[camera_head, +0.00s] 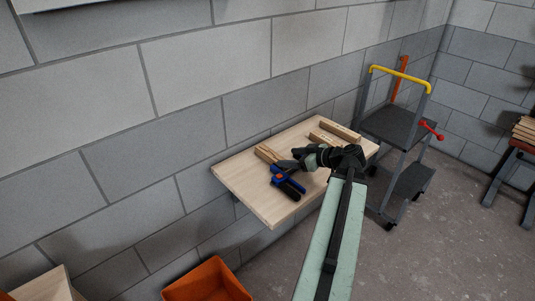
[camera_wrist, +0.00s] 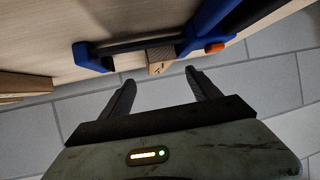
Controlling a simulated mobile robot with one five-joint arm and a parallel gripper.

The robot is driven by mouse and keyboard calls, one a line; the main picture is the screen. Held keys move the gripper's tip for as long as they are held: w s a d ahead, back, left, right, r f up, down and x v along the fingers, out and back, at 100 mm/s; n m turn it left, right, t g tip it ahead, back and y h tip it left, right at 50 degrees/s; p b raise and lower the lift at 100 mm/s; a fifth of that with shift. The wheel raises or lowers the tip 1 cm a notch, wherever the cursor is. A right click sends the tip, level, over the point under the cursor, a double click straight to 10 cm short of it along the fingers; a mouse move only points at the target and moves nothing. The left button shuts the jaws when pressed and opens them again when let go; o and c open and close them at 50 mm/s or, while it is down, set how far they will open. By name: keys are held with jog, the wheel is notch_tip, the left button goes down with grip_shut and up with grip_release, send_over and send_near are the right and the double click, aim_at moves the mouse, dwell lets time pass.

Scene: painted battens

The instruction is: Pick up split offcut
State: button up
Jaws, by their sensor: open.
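A short pale wooden offcut (camera_head: 268,153) lies near the wall edge of the wooden shelf, at its left part. In the wrist view a wooden piece, which seems to be this offcut (camera_wrist: 160,58), shows its end with a dark mark, beside the blue clamp. I cannot make out a split clearly. My gripper (camera_head: 290,160) is over the shelf, close to the offcut. In the wrist view my gripper (camera_wrist: 160,76) is open and empty, with the offcut's end just beyond and between the fingertips. The clamp hides part of the offcut there.
A blue and black clamp (camera_head: 288,184) with an orange part lies close to the offcut. Two battens (camera_head: 340,131) lie at the shelf's right back. The shelf (camera_head: 262,205) is bare at its front left. A block wall stands behind, a grey trolley (camera_head: 398,128) at right, an orange bin (camera_head: 205,282) below.

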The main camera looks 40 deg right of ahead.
aim_at(273, 155)
jog(key=shift+w+a, duration=0.1)
jog(key=shift+w, duration=0.25)
jog(key=b+x, duration=0.1)
jog(key=x, duration=0.1)
jog(key=shift+w+f, duration=0.15)
jog(key=shift+w, duration=0.05)
jog(key=b+x, duration=0.1)
jog(key=x, duration=0.1)
jog(key=b+x, duration=0.1)
jog(key=x, duration=0.2)
jog(key=shift+w+r, duration=0.2)
jog(key=shift+r, duration=0.1)
grip_shut()
